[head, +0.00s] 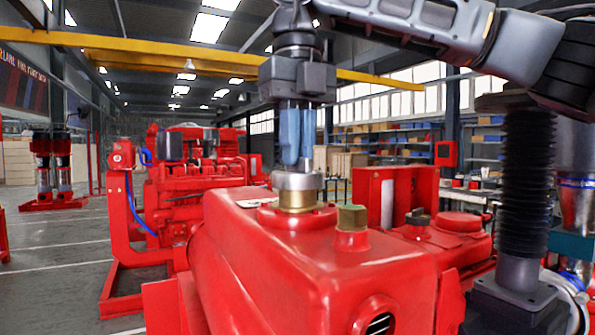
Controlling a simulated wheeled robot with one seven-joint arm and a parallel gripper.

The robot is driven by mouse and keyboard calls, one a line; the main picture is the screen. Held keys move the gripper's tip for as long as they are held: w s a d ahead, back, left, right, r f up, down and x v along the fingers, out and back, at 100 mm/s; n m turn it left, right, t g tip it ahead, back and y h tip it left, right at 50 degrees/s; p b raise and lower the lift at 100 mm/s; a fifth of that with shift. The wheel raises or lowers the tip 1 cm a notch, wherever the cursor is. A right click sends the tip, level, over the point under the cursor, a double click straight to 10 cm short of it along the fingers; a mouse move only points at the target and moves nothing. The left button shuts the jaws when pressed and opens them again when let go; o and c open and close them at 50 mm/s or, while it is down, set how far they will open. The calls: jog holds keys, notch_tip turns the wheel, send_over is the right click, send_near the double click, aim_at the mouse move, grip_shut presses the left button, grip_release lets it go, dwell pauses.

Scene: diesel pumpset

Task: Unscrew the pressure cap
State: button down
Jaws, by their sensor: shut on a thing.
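The pressure cap (297,181) is a silvery round cap above a brass-coloured neck (298,200) on top of the red tank (320,250). My gripper (297,165) comes straight down from above. Its blue fingers are shut on the cap. The cap looks upright and in line with the neck. I cannot tell from this view whether its thread is still engaged. The far side of the cap is hidden.
A brass hex plug (351,217) stands just right of the neck. A dark-topped fitting (418,218) and a red round lid (460,222) lie further right. Another red pumpset (195,185) stands behind on the left. Open floor (60,250) lies at the left.

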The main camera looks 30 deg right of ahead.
jog(key=n, duration=0.4)
jog(key=shift+r, duration=0.45)
dwell(0.3)
jog(key=shift+r, duration=0.35)
jog(key=shift+r, duration=0.35)
jog(key=shift+r, duration=2.45)
